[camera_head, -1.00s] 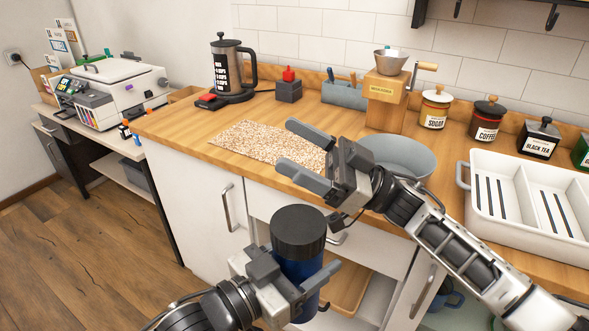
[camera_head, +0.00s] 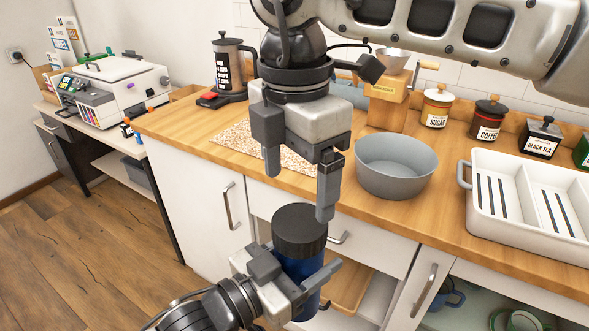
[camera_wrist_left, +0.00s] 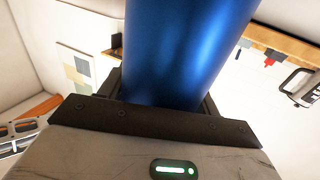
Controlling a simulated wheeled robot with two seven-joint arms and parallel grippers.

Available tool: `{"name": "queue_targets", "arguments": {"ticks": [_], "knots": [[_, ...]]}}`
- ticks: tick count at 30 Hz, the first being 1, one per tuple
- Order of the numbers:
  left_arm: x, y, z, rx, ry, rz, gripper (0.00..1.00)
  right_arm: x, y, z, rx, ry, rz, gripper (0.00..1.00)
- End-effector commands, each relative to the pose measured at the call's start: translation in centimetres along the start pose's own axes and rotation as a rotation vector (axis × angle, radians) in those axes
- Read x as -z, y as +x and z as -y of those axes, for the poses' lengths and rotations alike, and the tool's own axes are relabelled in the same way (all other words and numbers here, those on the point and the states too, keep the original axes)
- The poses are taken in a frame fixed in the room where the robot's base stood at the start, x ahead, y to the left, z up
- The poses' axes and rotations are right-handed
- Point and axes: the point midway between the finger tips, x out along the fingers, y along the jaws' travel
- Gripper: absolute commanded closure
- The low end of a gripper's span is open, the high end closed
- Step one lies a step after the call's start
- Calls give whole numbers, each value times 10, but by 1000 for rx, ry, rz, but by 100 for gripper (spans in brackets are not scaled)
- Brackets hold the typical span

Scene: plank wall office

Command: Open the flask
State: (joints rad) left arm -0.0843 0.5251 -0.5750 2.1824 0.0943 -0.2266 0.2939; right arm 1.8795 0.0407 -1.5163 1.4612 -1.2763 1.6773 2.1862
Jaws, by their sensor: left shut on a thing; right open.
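The flask (camera_head: 303,268) is blue with a dark ribbed lid (camera_head: 300,228) on top. It stands upright in my left gripper (camera_head: 307,292), in front of the counter. My left gripper is shut around the flask's body, below the lid. The blue body also fills the middle of the left wrist view (camera_wrist_left: 180,50). My right gripper (camera_head: 299,194) points down above the lid. Its two fingers are apart, with nothing seen between them. One fingertip overlaps the lid's far edge in the picture; I cannot tell whether they touch.
A grey bowl (camera_head: 395,168) and a speckled mat (camera_head: 229,141) are on the wooden counter (camera_head: 430,212) behind the flask. A white dish rack (camera_head: 530,225) is at the right. Open shelves (camera_head: 350,285) lie below. The floor at left is clear.

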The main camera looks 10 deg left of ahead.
Motion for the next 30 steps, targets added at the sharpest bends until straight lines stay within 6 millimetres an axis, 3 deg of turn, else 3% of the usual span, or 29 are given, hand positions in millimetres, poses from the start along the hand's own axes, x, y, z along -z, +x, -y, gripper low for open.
{"name": "queue_targets", "arguments": {"ticks": [12, 25, 26, 30], "knots": [[2, 0, 0, -1, 1, -5, 100, 1, 61, 0, 3, -2, -6, 16], [2, 0, 0, -1, 1, -5, 100, 1, 73, 0, 0, -2, -7, 16], [2, 0, 0, -1, 1, -5, 100, 1, 73, 0, 0, -2, -7, 19], [2, 0, 0, -1, 1, -5, 100, 1, 73, 0, -1, -2, -7, 58]]}}
